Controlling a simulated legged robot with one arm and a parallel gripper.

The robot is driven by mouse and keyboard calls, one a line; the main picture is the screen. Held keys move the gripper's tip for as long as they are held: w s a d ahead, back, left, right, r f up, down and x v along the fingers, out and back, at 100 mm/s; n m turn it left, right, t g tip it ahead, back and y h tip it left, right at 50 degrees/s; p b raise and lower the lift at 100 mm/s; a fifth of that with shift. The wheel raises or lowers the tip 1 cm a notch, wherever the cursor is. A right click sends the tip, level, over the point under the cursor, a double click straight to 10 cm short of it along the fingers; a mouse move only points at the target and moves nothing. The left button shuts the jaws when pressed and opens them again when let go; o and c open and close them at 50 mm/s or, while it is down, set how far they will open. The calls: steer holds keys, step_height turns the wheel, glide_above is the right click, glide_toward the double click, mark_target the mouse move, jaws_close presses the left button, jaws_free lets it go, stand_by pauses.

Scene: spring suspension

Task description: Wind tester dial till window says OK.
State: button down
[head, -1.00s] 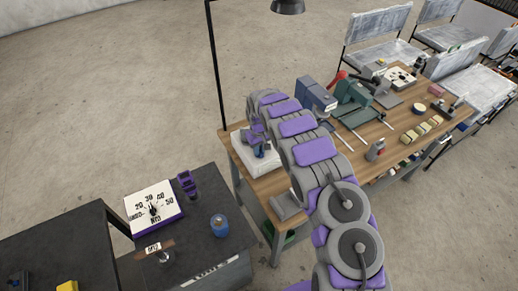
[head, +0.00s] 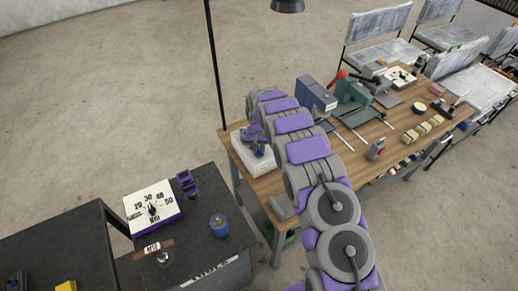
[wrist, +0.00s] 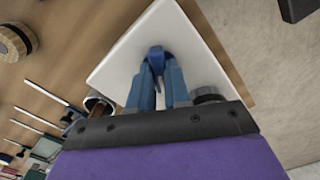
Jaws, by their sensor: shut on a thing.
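The tester is a white box (head: 240,158) on the near left corner of the wooden bench. In the wrist view its white top (wrist: 205,60) fills the middle. My gripper (wrist: 157,70) reaches down over it from above, with its two blue fingers shut on a small dark blue dial knob (wrist: 155,52). In the head view my gripper (head: 258,140) hides most of the box's top. Small dark marks show on the box's front, too small to read. I cannot make out what the window says.
A lamp post (head: 215,65) rises behind the tester.

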steer(key=m, duration=0.6)
steer(key=shift+m, duration=0.3)
steer(key=m, duration=0.6)
steer(key=shift+r+p, duration=0.1)
steer(key=shift+p, duration=0.3)
steer(key=c, duration=1.1)
jaws_free()
steer(key=shift+a, duration=0.15)
steer(key=shift+r, duration=0.4)
step_height(320, 180, up, 16)
steer(key=shift+a+r+p, duration=0.1)
steer(key=shift+r+p, duration=0.05)
steer(key=shift+p, duration=0.3)
